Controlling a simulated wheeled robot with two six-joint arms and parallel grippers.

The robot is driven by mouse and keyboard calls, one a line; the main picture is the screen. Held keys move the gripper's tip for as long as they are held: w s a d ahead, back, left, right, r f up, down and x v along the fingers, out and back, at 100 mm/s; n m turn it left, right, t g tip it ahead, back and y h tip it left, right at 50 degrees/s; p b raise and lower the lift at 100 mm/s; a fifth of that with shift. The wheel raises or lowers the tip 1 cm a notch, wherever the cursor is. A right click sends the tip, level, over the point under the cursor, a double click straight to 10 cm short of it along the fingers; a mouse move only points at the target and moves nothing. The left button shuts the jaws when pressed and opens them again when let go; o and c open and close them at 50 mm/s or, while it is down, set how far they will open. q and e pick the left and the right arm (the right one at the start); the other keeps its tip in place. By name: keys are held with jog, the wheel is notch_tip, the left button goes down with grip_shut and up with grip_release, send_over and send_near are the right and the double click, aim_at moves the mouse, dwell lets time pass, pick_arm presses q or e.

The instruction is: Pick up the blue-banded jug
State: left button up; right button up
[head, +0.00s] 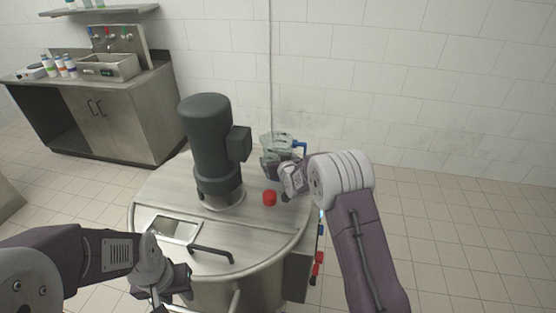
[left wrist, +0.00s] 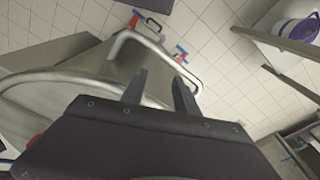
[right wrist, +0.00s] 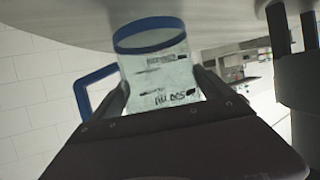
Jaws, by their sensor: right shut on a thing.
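My left gripper (head: 168,299) is low at the tank's front left. In the left wrist view (left wrist: 158,92) it is open and empty, near a bent metal rail.
A dark motor (head: 210,145) rises from the tank lid (head: 165,190), left of the jug. A red cap (head: 269,198), an open hatch (head: 176,229) and a black handle (head: 211,254) are on the lid. A steel sink counter (head: 130,110) stands at the back left.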

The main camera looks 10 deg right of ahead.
aim_at(276, 135)
notch_tip(276, 135, up, 10)
jog(key=shift+f, duration=0.25)
